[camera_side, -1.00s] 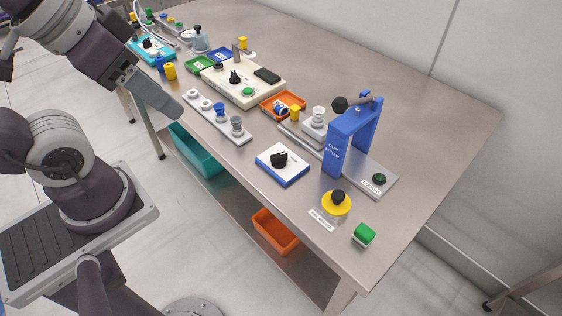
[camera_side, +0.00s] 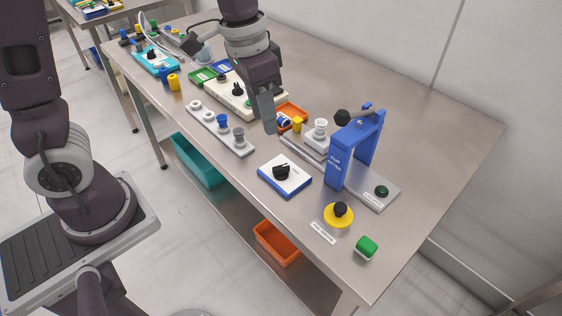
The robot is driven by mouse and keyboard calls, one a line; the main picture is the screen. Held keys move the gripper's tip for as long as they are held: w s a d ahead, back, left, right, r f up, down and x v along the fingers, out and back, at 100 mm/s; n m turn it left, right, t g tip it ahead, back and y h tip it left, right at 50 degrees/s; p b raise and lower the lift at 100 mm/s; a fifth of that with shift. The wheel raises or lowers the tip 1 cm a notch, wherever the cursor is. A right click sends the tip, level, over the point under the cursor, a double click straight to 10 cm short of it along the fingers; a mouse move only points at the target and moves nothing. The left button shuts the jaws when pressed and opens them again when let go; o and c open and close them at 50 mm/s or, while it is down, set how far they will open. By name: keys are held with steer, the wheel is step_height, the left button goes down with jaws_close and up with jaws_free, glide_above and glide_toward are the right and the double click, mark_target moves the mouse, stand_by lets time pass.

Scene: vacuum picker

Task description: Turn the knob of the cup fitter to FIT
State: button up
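The cup fitter (camera_side: 341,168) is a blue arch with its name on the front post, standing on a grey base plate near the right end of the table. In front of it lies a white-and-blue box (camera_side: 270,180) with a black knob (camera_side: 281,171) on top. A yellow round base (camera_side: 335,220) with a black top (camera_side: 340,209) stands nearer the front edge. The markings around the knob are too small to read. My gripper (camera_side: 268,125) points down above the table, left of the cup fitter and beyond the box, touching neither. Its finger opening cannot be made out.
A row of cups on a white strip (camera_side: 228,138) lies left of the box. An orange tray (camera_side: 294,109) and a cream panel (camera_side: 226,97) are close to my gripper. A green button (camera_side: 367,247) sits at the front right. The back right tabletop is clear.

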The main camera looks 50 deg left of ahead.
steer(key=m+g, duration=0.1)
glide_above(281, 167)
steer(key=shift+y, duration=0.4)
step_height(281, 167, down, 8)
steer(key=shift+f, duration=0.2)
step_height(281, 167, down, 7)
steer(key=shift+f, duration=0.15)
jaws_close()
